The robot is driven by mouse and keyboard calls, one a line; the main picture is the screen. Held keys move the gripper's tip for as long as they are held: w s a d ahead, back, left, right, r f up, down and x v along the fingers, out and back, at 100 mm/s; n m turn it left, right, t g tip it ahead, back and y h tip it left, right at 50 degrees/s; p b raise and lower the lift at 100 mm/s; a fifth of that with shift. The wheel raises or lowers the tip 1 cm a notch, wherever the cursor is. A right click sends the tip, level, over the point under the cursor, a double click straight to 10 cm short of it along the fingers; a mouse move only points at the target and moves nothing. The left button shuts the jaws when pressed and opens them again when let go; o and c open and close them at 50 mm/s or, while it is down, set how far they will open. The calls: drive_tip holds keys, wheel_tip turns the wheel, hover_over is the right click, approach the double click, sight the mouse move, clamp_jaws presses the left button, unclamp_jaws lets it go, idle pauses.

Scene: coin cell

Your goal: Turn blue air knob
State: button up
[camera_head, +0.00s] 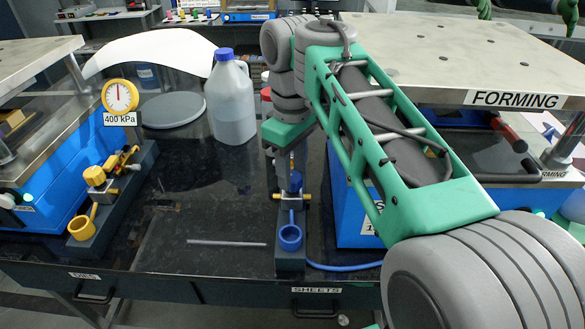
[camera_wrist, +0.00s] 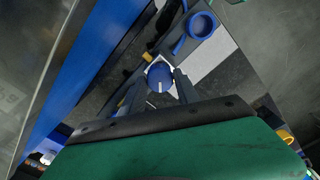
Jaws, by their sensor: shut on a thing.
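The blue air knob (camera_head: 295,181) stands on top of a dark valve block (camera_head: 291,264) near the front middle of the bench. In the wrist view the round blue knob (camera_wrist: 160,76) shows a white line on its top. My gripper (camera_wrist: 161,84) points down at the knob, with one dark finger on each side, shut on it. In the head view my gripper (camera_head: 292,170) comes down over the knob from behind, and its fingers are partly hard to make out against the dark bench.
A blue ring-shaped holder (camera_head: 290,237) sits on the block just in front of the knob. A white jug with a blue cap (camera_head: 230,103) stands behind left. A blue press with a metal top (camera_head: 460,60) is close on the right. A grey rod (camera_head: 227,243) lies left of the block.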

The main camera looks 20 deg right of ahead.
sight(292, 175)
clamp_jaws()
drive_tip(key=m, duration=0.4)
drive_tip(key=shift+m, duration=0.4)
drive_tip(key=o, duration=1.1)
unclamp_jaws()
wheel_tip(292, 175, up, 8)
drive_tip(key=p, duration=0.4)
drive_tip(key=shift+f+p, duration=0.1)
drive_tip(key=shift+p, duration=0.3)
